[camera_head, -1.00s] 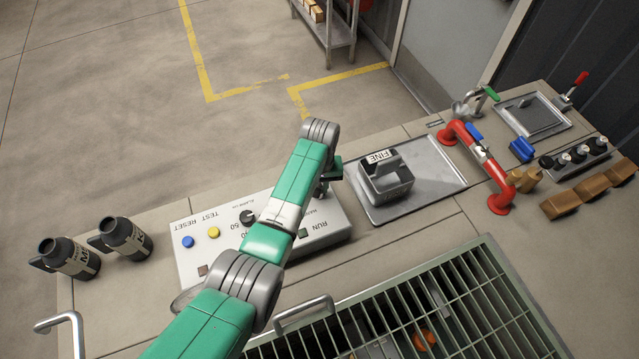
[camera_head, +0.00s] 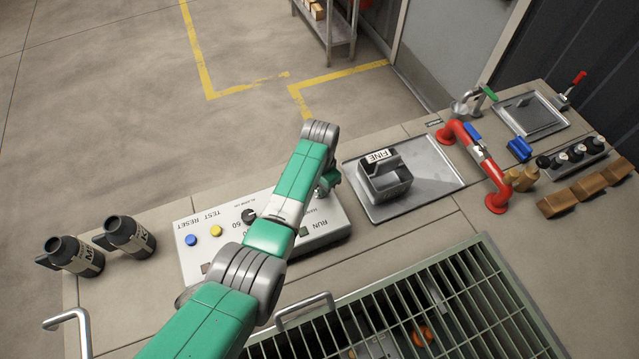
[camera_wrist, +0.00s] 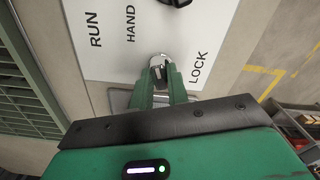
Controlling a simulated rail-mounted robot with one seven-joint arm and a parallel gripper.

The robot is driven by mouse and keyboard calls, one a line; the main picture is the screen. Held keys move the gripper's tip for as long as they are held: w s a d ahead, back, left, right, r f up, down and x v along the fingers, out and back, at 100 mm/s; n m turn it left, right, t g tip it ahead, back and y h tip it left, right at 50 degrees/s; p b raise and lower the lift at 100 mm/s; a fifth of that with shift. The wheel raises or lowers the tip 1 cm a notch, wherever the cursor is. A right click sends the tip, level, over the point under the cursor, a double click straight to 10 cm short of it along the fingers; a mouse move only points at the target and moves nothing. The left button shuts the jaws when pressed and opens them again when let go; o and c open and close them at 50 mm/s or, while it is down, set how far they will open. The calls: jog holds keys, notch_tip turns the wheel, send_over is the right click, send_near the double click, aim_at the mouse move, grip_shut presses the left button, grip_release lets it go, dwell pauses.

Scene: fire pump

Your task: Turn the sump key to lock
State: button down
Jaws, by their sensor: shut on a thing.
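The white control panel (camera_head: 190,262) lies on the bench, and its white face with RUN, HAND and LOCK printed on it fills the top of the wrist view (camera_wrist: 115,60). A small key (camera_wrist: 158,70) sits in a round metal lock on this face, beside the LOCK label. My gripper (camera_wrist: 161,78) is at the lock, its two green fingers shut on the key. The fingers hide most of the key, so I cannot tell exactly which way it points.
A black knob (camera_wrist: 176,2) is close to the lock. A grey FINE basket (camera_head: 385,184) stands on a metal tray (camera_head: 435,160) right of the panel. A red pipe handle (camera_head: 463,135) rises beyond it. A green-framed grating (camera_head: 480,300) is in front.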

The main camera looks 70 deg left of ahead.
jog(key=shift+m, duration=1.9)
jog(key=c, duration=1.4)
grip_release()
jog(key=shift+o, duration=0.2)
notch_tip(320, 180, up, 8)
jog(key=shift+f+p, duration=0.15)
jog(key=shift+p, duration=0.9)
